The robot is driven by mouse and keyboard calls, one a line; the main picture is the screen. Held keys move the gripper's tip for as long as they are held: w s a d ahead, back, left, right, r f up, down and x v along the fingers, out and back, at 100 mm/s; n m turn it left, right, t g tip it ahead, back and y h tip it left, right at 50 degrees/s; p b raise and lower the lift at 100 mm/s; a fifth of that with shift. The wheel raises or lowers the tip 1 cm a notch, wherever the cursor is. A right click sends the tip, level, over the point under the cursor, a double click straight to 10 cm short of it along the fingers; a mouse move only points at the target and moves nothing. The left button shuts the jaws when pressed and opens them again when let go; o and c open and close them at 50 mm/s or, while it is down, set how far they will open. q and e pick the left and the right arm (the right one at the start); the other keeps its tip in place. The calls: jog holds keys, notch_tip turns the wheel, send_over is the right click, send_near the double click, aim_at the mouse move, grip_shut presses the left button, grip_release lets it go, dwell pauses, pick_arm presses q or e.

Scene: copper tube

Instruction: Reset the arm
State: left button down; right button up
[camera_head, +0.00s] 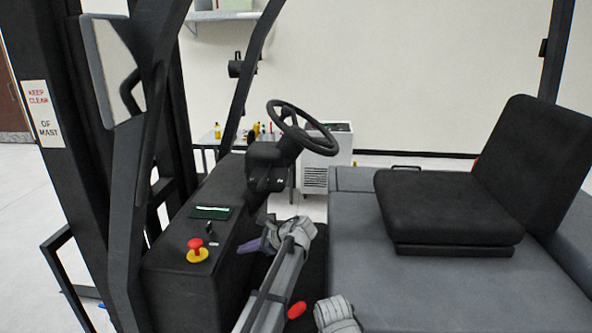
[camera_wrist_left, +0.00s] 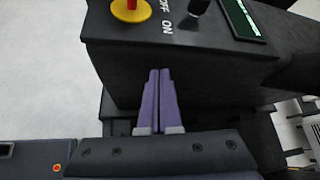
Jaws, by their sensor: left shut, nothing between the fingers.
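My left arm rises from the bottom middle of the head view. My left gripper (camera_head: 249,245) has purple fingers that point left at the side of the black console (camera_head: 165,262). In the left wrist view the two fingers (camera_wrist_left: 159,74) lie together, shut and empty, in front of the black console wall (camera_wrist_left: 120,62). I cannot tell whether the tips touch it. A red emergency button on a yellow base (camera_head: 197,249) and a black knob (camera_head: 209,229) are on top of the console. My right gripper is not in view.
A steering wheel (camera_head: 301,128) stands on its column behind my left arm. A black seat (camera_head: 450,205) on a grey base (camera_head: 350,230) is at right. A dark mast and frame (camera_head: 85,150) stand at left. A display (camera_head: 211,212) lies on the console.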

pick_arm(q)
jog(key=s+d+f+n+g+h, duration=0.1)
jog(key=s+d+f+n+h, duration=0.2)
jog(key=s+n, duration=0.45)
jog(key=s+f+n+h, duration=0.4)
jog(key=s+h, duration=0.1)
jog(key=s, duration=0.5)
jog(key=s+d+f+n+g+h, duration=0.1)
jog(key=s+d+f+n+h, duration=0.2)
jog(key=s+n, duration=0.45)
jog(key=s+d+f+m+b, duration=0.6)
jog(key=s+d+f+b, duration=0.1)
jog(key=d+f+b, duration=0.2)
jog(key=shift+d+f+g+y+b, duration=0.3)
jog(key=shift+d+g+y, duration=0.05)
jog(key=shift+g+y, duration=0.05)
